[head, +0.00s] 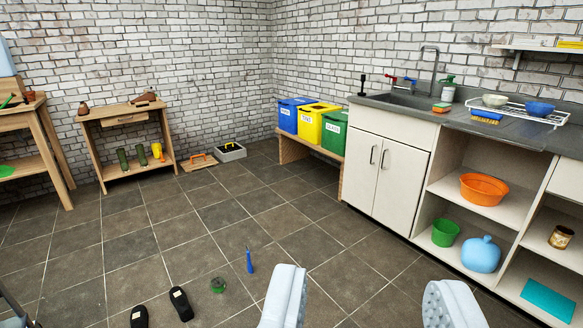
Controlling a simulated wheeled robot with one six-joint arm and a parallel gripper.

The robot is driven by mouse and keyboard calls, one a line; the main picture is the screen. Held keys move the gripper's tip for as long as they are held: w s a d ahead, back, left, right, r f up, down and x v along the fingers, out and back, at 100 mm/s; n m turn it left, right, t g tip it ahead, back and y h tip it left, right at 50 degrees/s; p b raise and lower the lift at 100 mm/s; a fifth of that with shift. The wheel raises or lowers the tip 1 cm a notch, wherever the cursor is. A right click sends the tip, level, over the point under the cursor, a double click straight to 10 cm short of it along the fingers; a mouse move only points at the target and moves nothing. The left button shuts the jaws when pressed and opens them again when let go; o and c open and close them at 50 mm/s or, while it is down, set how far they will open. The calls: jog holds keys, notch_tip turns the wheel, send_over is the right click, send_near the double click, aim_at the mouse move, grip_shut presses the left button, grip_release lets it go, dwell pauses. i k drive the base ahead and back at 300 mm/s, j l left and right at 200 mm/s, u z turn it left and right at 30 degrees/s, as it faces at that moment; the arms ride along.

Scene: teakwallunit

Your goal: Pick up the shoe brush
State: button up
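My gripper (364,282) is open, its two pale fingers wide apart at the bottom of the view with only floor tiles showing between them. A small brown object with a dark part (146,97), possibly the shoe brush, lies on top of the small wooden table (123,112) at the far left. It is too small to identify for sure. A blue brush (487,117) with pale bristles lies on the grey counter at the right, by the dish rack. My gripper is far from both.
Black shoes (181,303), a green item (218,285) and a blue tool (249,261) lie on the floor near my gripper. Colored bins (318,126) stand on a bench at the back. The cabinet (385,170) blocks the right. The middle floor is mostly clear.

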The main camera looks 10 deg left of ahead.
aim_at(143, 103)
jog(key=i+j+z, duration=0.1)
jog(key=i, duration=2.2)
jog(key=i+u, duration=0.15)
jog(key=i, duration=0.4)
jog(key=i+u, duration=0.2)
jog(key=i, duration=0.35)
jog(key=i+l+u, duration=0.15)
jog(key=i, duration=0.4)
jog(key=i+l+u, duration=0.15)
jog(key=i, duration=0.4)
jog(key=i+j+u, duration=0.1)
jog(key=i+u, duration=0.3)
jog(key=i+l+u, duration=0.1)
jog(key=i+u, duration=0.25)
jog(key=i+l+u, duration=0.2)
jog(key=i+u, duration=0.2)
jog(key=i+l+u, duration=0.6)
jog(key=i, duration=0.2)
jog(key=i+l+u, duration=0.2)
jog(key=i+l, duration=0.1)
jog(key=i, duration=0.35)
jog(key=i+l+u, duration=0.1)
jog(key=i, duration=0.4)
jog(key=i+l, duration=0.15)
jog(key=i, duration=0.3)
jog(key=i+l, duration=0.15)
jog(key=i, duration=0.35)
jog(key=i+l+u, duration=0.1)
jog(key=i, duration=0.35)
